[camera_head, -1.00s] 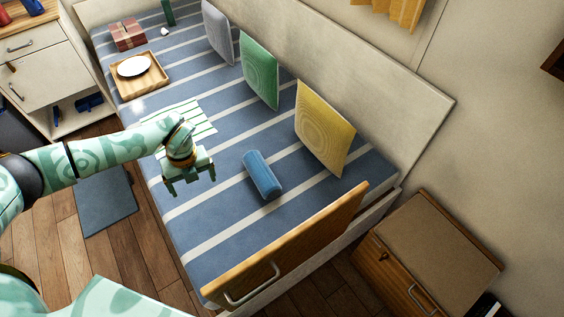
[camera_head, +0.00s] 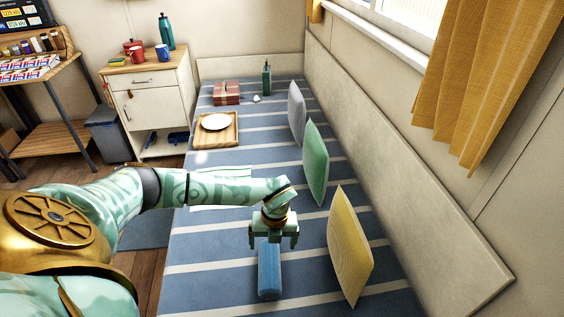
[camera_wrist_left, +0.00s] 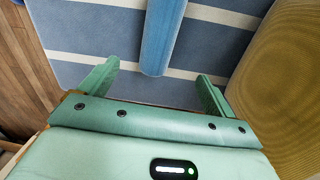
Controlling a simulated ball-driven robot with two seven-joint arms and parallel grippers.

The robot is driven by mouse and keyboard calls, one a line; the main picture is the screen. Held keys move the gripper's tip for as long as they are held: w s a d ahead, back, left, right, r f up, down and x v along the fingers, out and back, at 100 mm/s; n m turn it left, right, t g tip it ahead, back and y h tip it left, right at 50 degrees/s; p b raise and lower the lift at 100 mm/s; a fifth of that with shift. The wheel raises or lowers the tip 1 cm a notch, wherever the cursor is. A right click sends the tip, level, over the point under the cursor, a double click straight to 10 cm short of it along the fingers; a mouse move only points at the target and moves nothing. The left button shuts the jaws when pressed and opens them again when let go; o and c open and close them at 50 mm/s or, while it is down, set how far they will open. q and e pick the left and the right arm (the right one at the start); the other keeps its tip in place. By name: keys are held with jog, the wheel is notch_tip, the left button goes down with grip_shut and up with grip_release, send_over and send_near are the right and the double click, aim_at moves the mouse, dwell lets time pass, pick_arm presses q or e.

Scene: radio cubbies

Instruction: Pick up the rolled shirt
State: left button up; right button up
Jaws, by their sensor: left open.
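The rolled shirt (camera_head: 269,272) is a blue cylinder lying on the striped bed. In the head view my left gripper (camera_head: 273,242) is over its far end, and the gripper hides that end. In the left wrist view the rolled shirt (camera_wrist_left: 160,38) runs down from the top edge, and its lower end lies between the lines of the two fingers. My left gripper (camera_wrist_left: 157,80) is open, with nothing held between its fingers. I cannot tell the exact height of the fingers above the shirt. My right gripper is not in view.
A yellow pillow (camera_head: 350,245) stands close to the right of the shirt, with a green pillow (camera_head: 315,165) and a grey pillow (camera_head: 297,113) behind. A wooden tray (camera_head: 232,133) with a white plate (camera_head: 215,121) is farther back. The bed (camera_head: 205,285) is clear left of the shirt.

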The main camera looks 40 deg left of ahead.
aim_at(271, 266)
pick_arm(q)
jog(key=f+b, duration=0.1)
jog(key=f, duration=0.2)
jog(key=f+b, duration=0.2)
jog(key=f, duration=0.2)
jog(key=f+b, duration=0.2)
jog(key=f, duration=0.1)
jog(key=shift+s+a+f, duration=0.2)
jog(key=shift+s+f, duration=0.05)
jog(key=f+b, duration=0.1)
jog(key=f, duration=0.1)
jog(key=f+b, duration=0.1)
jog(key=f, duration=0.1)
jog(key=f+b, duration=0.2)
jog(key=shift+s+a, duration=0.3)
jog(key=shift+a, duration=0.05)
jog(key=shift+r, duration=0.1)
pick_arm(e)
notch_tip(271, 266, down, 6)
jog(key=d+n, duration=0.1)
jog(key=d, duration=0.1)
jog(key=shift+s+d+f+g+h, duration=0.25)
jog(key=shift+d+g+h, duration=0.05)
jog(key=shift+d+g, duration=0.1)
pick_arm(q)
jog(key=c, duration=1.1)
